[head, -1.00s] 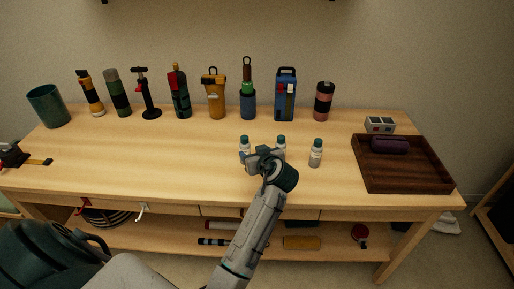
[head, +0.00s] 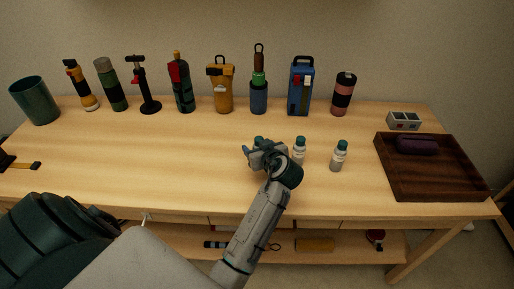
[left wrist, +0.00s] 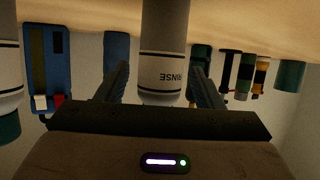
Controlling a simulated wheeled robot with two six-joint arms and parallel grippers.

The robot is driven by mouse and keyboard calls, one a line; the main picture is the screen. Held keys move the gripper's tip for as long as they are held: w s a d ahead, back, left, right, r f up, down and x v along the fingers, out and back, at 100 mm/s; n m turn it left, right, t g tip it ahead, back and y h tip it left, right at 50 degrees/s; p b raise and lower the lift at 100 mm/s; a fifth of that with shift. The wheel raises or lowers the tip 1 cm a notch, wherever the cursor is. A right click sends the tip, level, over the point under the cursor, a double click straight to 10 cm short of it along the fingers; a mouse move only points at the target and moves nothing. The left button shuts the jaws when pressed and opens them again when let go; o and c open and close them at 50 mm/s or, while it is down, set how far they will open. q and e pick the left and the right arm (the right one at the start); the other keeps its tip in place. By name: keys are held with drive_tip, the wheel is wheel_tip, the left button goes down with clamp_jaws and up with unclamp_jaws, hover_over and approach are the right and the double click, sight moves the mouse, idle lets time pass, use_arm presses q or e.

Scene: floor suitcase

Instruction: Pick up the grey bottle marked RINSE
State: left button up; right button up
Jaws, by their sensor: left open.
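Three small bottles with teal caps stand in a row on the workbench (head: 130,150). The leftmost is mostly hidden behind my left gripper (head: 254,149) in the head view; only its teal cap (head: 258,139) shows. In the left wrist view, which is upside down, a bottle lettered RINSE (left wrist: 165,55) stands between the two spread fingers of my left gripper (left wrist: 161,78). The jaws are open around it, and I cannot tell whether either finger touches it. The middle bottle (head: 299,152) and the right bottle (head: 339,157) stand to the right. My right gripper is not in view.
Flasks, a pump and other upright items line the back, including a blue case (head: 301,88) and a yellow container (head: 221,90). A dark wooden tray (head: 430,182) holding a purple case (head: 417,145) is at the right. The bench's left middle is clear.

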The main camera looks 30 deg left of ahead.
use_arm(q)
drive_tip(key=shift+s+d+r, duration=0.15)
drive_tip(key=shift+d+r, duration=0.1)
drive_tip(key=shift+d, duration=0.05)
drive_tip(key=shift+c, duration=0.2)
drive_tip(key=c, duration=1.1)
drive_tip(key=shift+o, duration=0.2)
drive_tip(key=shift+a+r, duration=0.1)
drive_tip(key=shift+a, duration=0.05)
